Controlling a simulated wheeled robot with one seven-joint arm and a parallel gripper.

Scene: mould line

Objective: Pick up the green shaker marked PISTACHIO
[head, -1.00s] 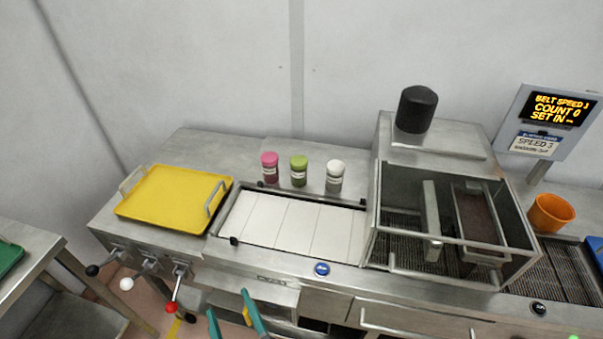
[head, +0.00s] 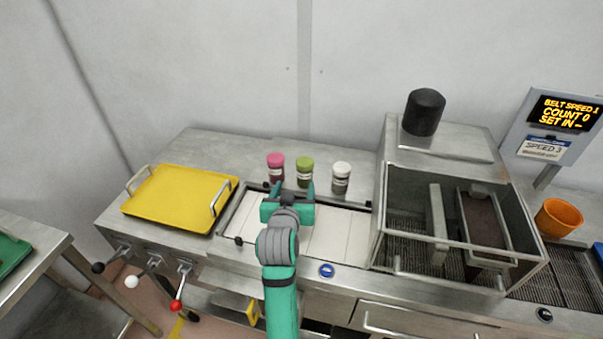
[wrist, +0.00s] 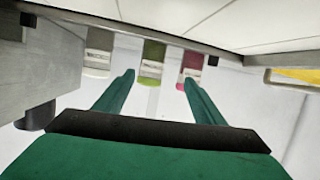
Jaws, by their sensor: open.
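The green shaker (head: 305,170) stands upright on the steel ledge behind the white slatted panel, between a pink and a white shaker. Its label is too small to read. In the wrist view, which looks upside down, the green shaker (wrist: 152,62) shows between my fingertips, nearer the left one. My gripper (head: 290,188) is open and empty, over the back part of the white panel and in front of the shakers. Its two fingers (wrist: 158,80) are spread and reach toward the row. I cannot tell the exact gap to the shaker.
The pink shaker (head: 276,167) and white shaker (head: 341,177) stand close on either side. A yellow tray (head: 175,198) lies at left. An orange cup (head: 558,217) is at far right.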

